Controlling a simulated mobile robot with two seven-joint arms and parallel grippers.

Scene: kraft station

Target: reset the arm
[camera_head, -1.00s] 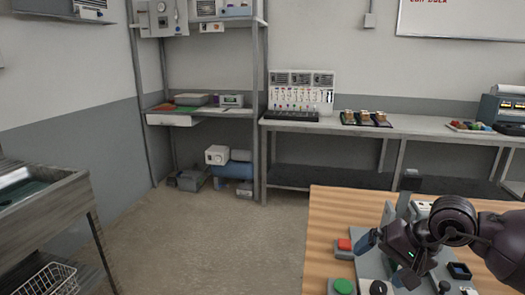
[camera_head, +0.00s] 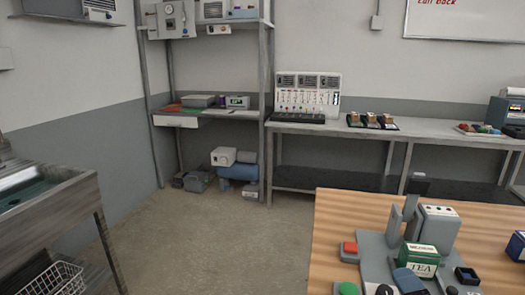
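Neither of my grippers and neither arm is in view. A wooden table (camera_head: 335,215) stands at the lower right. On it is a grey machine (camera_head: 435,225) with an upright block and a flat base. A green and white box marked TEA (camera_head: 422,268) sits at the front of the machine. A dark blue rounded piece (camera_head: 408,280) lies beside the box; I cannot tell what it is.
A red button (camera_head: 350,247) and a green button (camera_head: 347,288) are at the table's left. A dark blue box (camera_head: 516,246) is at the right edge. A metal sink unit (camera_head: 55,205) stands left. The floor (camera_head: 215,240) between is clear.

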